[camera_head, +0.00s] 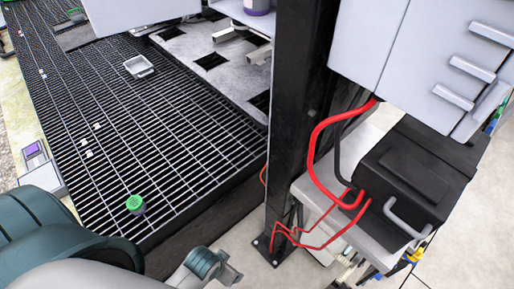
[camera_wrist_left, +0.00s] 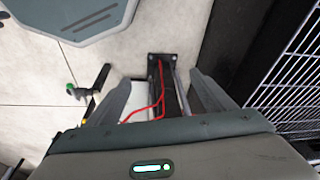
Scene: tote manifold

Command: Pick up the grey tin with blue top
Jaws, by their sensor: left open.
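I cannot make out a grey tin with a blue top for certain in either view. A grey container with a purple-blue band (camera_head: 258,5) is cut off by the top edge of the head view, so its top is hidden. My left gripper (camera_wrist_left: 160,80) is open and empty in the left wrist view, its fingers apart over the floor. In the head view my left arm comes in at the lower left, below the grating, and its fingers are not clear there. My right gripper is not in view.
A dark grating (camera_head: 190,130) carries a green-topped item (camera_head: 135,203) and a small grey tray (camera_head: 139,67). A grey plate with square holes (camera_head: 195,42) lies behind. A black post (camera_head: 300,110) stands right of it, with red cables (camera_head: 315,150) and a black box (camera_head: 415,170) beyond.

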